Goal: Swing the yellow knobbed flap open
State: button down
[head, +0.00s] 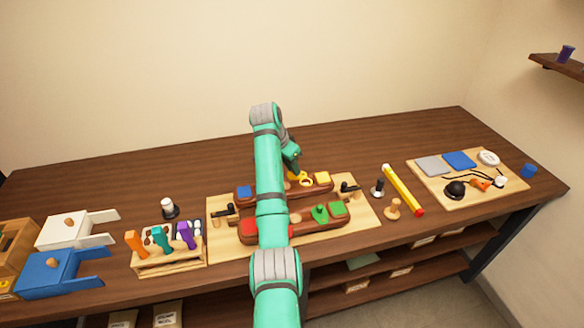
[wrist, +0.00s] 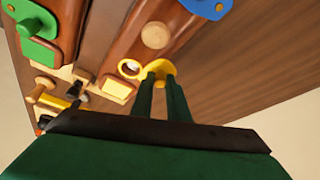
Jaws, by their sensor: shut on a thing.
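The yellow knobbed flap (wrist: 158,67) lies at the edge of a reddish-brown wooden bar (wrist: 185,22), with a yellow ring-like part beside it. In the head view the yellow flap (head: 306,182) shows just below my gripper (head: 296,174), near the back bar. In the wrist view my gripper (wrist: 159,80) has its two dark green fingers closed on the yellow piece. The fingertips hide part of it, so the knob itself is not clearly seen.
Close by are a yellow block (wrist: 116,89), a round wooden peg (wrist: 155,35), a blue flap (wrist: 206,8) and a green knobbed flap (head: 320,213). A tool rack (head: 170,258) stands left. A yellow-red stick (head: 403,190) lies right. Behind the board the table is clear.

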jog(key=c, duration=1.7)
grip_release()
jog(key=shift+w, duration=0.1)
jog(key=shift+a, duration=0.15)
jog(key=v, duration=1.1)
jog(key=shift+f, duration=0.1)
